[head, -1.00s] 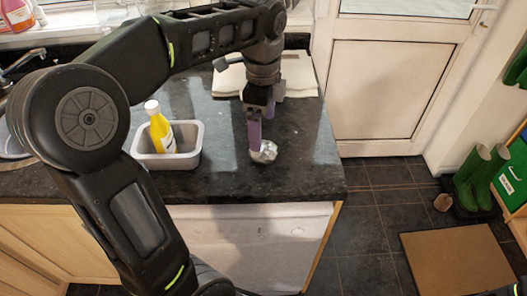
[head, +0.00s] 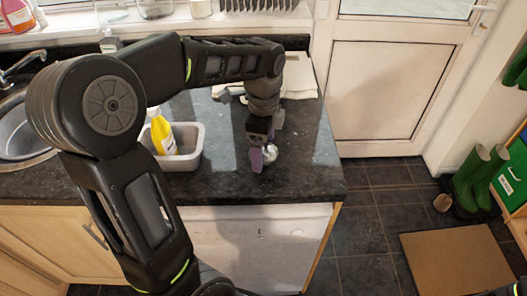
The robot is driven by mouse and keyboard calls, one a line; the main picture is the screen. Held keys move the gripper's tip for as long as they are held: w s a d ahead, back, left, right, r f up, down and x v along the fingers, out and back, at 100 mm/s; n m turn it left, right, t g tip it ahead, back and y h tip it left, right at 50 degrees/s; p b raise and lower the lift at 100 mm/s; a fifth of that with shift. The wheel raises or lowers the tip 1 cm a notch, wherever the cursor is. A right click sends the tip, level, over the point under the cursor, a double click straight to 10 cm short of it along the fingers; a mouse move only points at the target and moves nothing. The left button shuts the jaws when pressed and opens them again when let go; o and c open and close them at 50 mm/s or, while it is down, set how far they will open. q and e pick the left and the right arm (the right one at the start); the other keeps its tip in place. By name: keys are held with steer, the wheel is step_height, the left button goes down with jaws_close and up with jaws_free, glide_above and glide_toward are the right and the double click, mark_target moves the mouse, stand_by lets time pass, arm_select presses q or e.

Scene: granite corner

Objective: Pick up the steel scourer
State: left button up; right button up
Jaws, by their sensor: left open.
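The steel scourer (head: 270,153) is a small, shiny silver ball on the dark granite worktop, near its front right part. My left gripper (head: 262,158) reaches down over it from above, with its purple fingers at the scourer's left and front. The fingers are open and hide part of the scourer; I cannot tell whether they touch it. My right gripper is not clearly in view; only a dark bit of my own body shows at the bottom right corner.
A grey tub (head: 186,160) holding a yellow bottle (head: 163,136) stands left of the gripper. Pale folded cloths or boards (head: 299,77) lie behind it. The sink (head: 22,135) is at the far left. The worktop's right and front edges are close; bare granite (head: 312,170) lies right of the scourer.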

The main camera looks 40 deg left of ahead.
arm_select(q)
steer(key=shift+c, duration=0.2)
stand_by(0.4)
steer(key=c, duration=1.4)
